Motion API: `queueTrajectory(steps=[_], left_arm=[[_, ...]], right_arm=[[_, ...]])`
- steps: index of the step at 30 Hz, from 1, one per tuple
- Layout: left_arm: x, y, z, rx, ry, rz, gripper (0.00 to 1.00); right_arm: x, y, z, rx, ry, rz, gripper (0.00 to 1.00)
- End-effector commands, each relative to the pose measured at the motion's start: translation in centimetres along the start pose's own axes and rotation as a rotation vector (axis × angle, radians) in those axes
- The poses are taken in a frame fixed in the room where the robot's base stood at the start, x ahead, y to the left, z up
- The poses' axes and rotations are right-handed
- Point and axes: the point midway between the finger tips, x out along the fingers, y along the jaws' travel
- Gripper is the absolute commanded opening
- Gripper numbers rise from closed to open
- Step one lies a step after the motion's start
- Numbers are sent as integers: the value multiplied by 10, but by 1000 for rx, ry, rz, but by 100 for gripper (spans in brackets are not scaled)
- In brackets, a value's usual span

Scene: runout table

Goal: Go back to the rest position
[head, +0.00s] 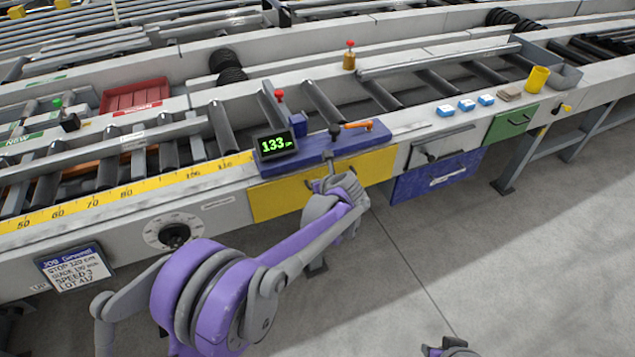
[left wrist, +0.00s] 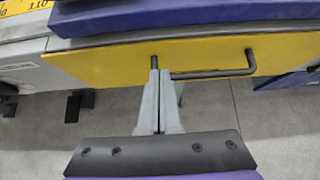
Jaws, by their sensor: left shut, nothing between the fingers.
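My left gripper (head: 327,182) is in front of the yellow drawer (head: 278,203) of the runout table (head: 215,215). In the left wrist view its two fingers (left wrist: 154,74) are together with nothing between them. Their tips overlap the left end of the drawer's dark bar handle (left wrist: 215,74); I cannot tell whether they touch it. The yellow drawer front also fills the upper part of the left wrist view (left wrist: 110,66). A small part of my right arm (head: 450,347) shows at the bottom edge of the head view; its fingers cannot be made out.
Above the drawer is a blue ledge (head: 325,160) with a display reading 133 (head: 275,144) and an orange-handled tool (head: 358,126). A blue drawer (head: 437,178) and green drawer (head: 512,122) are to the right. A dial (head: 174,235) is left. Open floor (head: 480,270) lies in front.

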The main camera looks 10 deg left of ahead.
Motion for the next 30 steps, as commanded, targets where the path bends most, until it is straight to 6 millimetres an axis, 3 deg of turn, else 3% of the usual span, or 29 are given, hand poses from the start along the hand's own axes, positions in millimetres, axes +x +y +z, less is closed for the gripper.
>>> queueTrajectory(steps=[3,9,23,26,30], left_arm=[[-12,0,32,-1,0,1,0],[-27,0,71,-2,-1,1,0],[-40,2,103,32,-31,-11,0],[-59,9,134,159,-145,-50,0],[-119,16,192,551,-432,-135,0]], right_arm=[[-4,0,-2,0,2,0,27],[-8,0,-5,0,3,0,27],[-12,0,-6,0,4,0,27],[-17,0,-9,0,6,0,27],[-29,0,-17,0,11,0,27]])
